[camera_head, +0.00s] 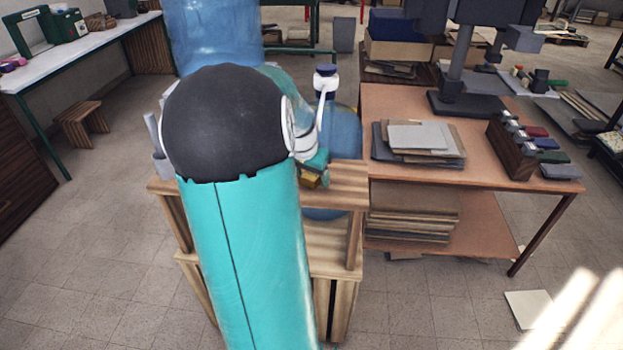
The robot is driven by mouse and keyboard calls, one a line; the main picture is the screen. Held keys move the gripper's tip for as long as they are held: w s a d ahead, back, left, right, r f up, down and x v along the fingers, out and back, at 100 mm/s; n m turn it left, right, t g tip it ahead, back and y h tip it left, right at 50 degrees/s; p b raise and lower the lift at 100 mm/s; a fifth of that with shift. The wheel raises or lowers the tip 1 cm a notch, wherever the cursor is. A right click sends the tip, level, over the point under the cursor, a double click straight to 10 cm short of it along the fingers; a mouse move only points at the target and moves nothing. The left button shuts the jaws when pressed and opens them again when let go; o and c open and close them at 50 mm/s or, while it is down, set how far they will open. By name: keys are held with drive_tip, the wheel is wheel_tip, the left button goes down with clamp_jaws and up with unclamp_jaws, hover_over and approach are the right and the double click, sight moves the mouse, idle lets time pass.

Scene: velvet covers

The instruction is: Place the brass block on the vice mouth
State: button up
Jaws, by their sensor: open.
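A small brass-coloured block (311,180) shows on the right part of a wooden workbench (345,187), just right of my large teal arm link. The teal and white end of my arm, with my gripper (317,164), is just above and beside the block. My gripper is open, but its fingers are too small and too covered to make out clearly. I cannot tell whether it touches the block. I cannot make out the vice; my black elbow and teal link hide much of the bench top.
A brown table (400,103) with stacked sheets (418,139), a dark wooden rack (512,150) and a dark machine stand (466,100) adjoins the bench at right. A blue drum (212,35) stands behind. A small stool (82,122) and open floor lie at left.

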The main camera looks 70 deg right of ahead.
drive_tip(key=shift+r, duration=0.1)
clamp_jaws()
